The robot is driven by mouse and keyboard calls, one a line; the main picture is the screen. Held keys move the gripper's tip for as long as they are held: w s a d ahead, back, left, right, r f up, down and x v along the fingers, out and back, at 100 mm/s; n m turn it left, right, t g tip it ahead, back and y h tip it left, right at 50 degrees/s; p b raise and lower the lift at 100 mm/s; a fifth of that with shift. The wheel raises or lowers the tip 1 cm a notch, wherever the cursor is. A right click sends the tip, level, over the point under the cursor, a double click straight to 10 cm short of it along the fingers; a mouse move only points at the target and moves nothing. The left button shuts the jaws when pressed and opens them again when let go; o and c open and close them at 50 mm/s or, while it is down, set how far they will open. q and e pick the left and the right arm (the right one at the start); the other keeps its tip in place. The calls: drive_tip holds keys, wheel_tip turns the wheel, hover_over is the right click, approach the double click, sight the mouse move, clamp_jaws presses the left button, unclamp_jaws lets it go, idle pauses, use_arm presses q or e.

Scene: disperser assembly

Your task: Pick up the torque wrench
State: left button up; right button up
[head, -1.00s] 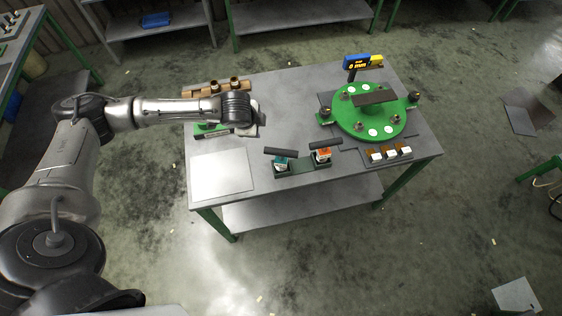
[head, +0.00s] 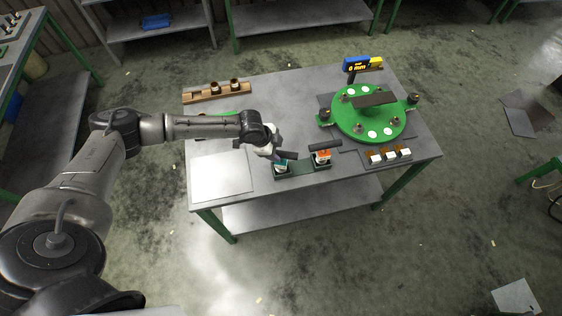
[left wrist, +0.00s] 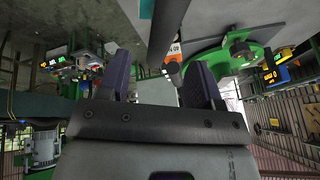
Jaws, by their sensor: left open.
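Two tools with dark bar handles stand in a dark green holder (head: 302,169) at the table's front. One has a teal-and-white body (head: 282,167), the other an orange-and-white body (head: 322,157). I cannot tell which is the torque wrench. My left gripper (head: 275,153) is at the teal tool's handle and partly covers it. In the left wrist view, my left gripper (left wrist: 160,82) is open, its two fingers apart. A dark bar (left wrist: 165,30) and an orange-and-white label (left wrist: 173,52) show beyond and between the fingertips. Contact cannot be told. My right gripper is not in view.
A green round fixture (head: 368,114) stands at the right of the table. A wooden rack (head: 218,92) is at the back left. A bare light plate (head: 222,174) lies at the front left.

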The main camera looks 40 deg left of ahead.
sight(280, 153)
use_arm(q)
drive_tip(key=shift+a+p+x, duration=0.15)
drive_tip(key=shift+p+x, duration=0.05)
drive_tip(key=shift+x, duration=1.3)
drive_tip(key=shift+a+p+x, duration=0.15)
drive_tip(key=shift+x, duration=1.3)
drive_tip(key=shift+s+f, duration=0.1)
drive_tip(key=shift+f, duration=0.05)
drive_tip(key=shift+c, duration=0.2)
clamp_jaws()
